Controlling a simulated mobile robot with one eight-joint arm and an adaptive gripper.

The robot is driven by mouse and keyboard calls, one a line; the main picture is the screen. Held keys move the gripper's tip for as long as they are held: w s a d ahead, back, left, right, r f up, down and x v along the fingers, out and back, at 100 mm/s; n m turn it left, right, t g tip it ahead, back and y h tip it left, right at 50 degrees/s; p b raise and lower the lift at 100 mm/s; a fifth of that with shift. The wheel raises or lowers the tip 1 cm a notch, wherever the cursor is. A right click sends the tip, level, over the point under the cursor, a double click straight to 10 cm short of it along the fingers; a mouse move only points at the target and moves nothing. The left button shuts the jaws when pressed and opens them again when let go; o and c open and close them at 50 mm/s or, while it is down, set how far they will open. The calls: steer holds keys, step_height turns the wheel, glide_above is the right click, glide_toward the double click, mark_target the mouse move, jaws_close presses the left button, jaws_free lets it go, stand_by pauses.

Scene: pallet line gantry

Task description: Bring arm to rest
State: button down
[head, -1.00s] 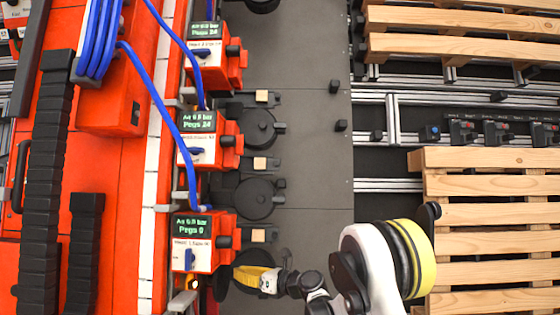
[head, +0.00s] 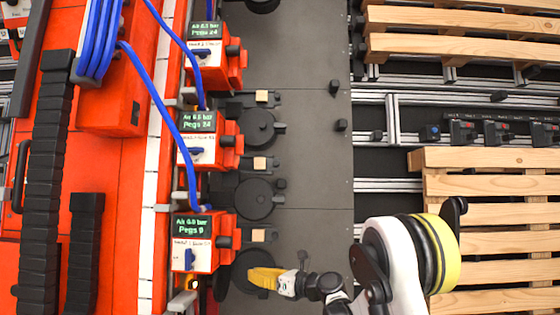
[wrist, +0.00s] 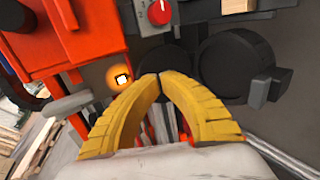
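My gripper (head: 254,278) with yellow fingers is at the bottom centre of the head view, over the dark round disc (head: 243,258) beside the nearest orange unit. In the wrist view, the fingertips of my gripper (wrist: 160,77) meet and nothing shows between them. The nearest orange unit (head: 200,265) stands left of the gripper, a short way apart. Its blue lever (head: 189,259) points up and down. A glowing orange lamp (wrist: 121,80) shows left of the fingertips in the wrist view.
Two more orange units (head: 209,152) with sideways levers stand in the same row. Blue hoses (head: 160,88) hang over the red machine at left. Wooden pallets (head: 490,185) lie at right. The grey floor plate (head: 305,140) between is mostly clear.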

steer(key=shift+r, duration=0.1)
steer(key=w+d+r+m+t+h, duration=0.15)
steer(key=d+r+m+t, duration=0.3)
steer(key=r, duration=0.65)
steer(key=w+d+r+m+t+h, duration=0.1)
steer(key=w+d+r+m+t, duration=0.25)
steer(key=r+m, duration=0.45)
steer(key=s+d+r+m+t+h, duration=0.3)
steer(key=s+d+r+m+h, duration=0.2)
steer(key=d+r+m+h, duration=0.6)
steer(key=s+d+f+m+g+h, duration=0.2)
steer(key=s+d+f+m+g, duration=0.15)
steer(key=s+d+m, duration=0.75)
steer(key=s+a+f+m+g+y, duration=0.1)
steer(key=s+f+m+g, duration=0.3)
steer(key=s, duration=0.7)
steer(key=s+a+f+m+g+y, duration=0.1)
steer(key=s+f+m+g, duration=0.3)
steer(key=s+f, duration=0.4)
steer(key=s+a, duration=0.1)
steer(key=s, duration=0.2)
steer(key=shift+s+a+f+m, duration=0.15)
steer(key=shift+s+a+m, duration=0.1)
steer(key=shift+m, duration=0.1)
